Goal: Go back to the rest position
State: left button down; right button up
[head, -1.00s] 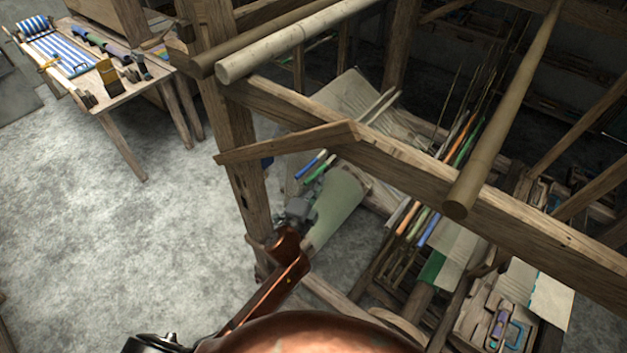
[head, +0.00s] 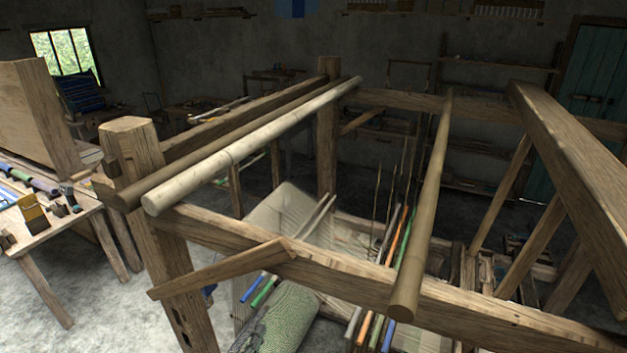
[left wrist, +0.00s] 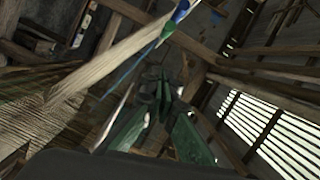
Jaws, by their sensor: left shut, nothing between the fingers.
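The wooden handloom (head: 330,262) fills the middle and right of the head view. In the left wrist view my left gripper (left wrist: 160,92) is a dark shape at the middle, shut, with nothing seen between its fingers. Greenish parts of it flank the fingers, and a dark blurred part of my arm covers the bottom. A pale wooden bar with blue and green ends (left wrist: 172,22) shows beyond it; I cannot tell the gap. I do not make out my left gripper in the head view now. My right gripper is in neither view.
The loom's corner post (head: 135,160), round rollers (head: 250,145) and thick side beam (head: 580,160) are obstacles. A patterned cloth roll (head: 278,320) lies low inside the frame. A side table (head: 30,225) with tools stands at left. Bare floor shows at lower left.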

pick_arm(q)
jog(key=s+a+f+n+g+y, duration=0.4)
jog(key=s+a+f+n+g, duration=0.35)
jog(key=a+f, duration=0.5)
jog(key=s+a+f+n+g, duration=0.3)
jog(key=s+f+n, duration=0.2)
jog(key=s, duration=0.5)
jog(key=s+a+f+n+g, duration=0.3)
jog(key=s+f+n, duration=0.15)
jog(key=s, duration=0.65)
notch_tip(320, 180, down, 40)
jog(key=s+d+f+g+h+b, duration=0.1)
jog(key=s+d+b, duration=0.1)
jog(key=b, duration=0.7)
jog(key=s+f+b, duration=0.3)
jog(key=s+f, duration=0.6)
jog(key=f, duration=0.3)
jog(key=s+f+m+g+b, duration=0.1)
jog(key=s+f+b, duration=0.3)
jog(key=s+f, duration=0.6)
notch_tip(320, 180, down, 2)
jog(key=shift+s+f, duration=0.1)
jog(key=shift+s, duration=0.15)
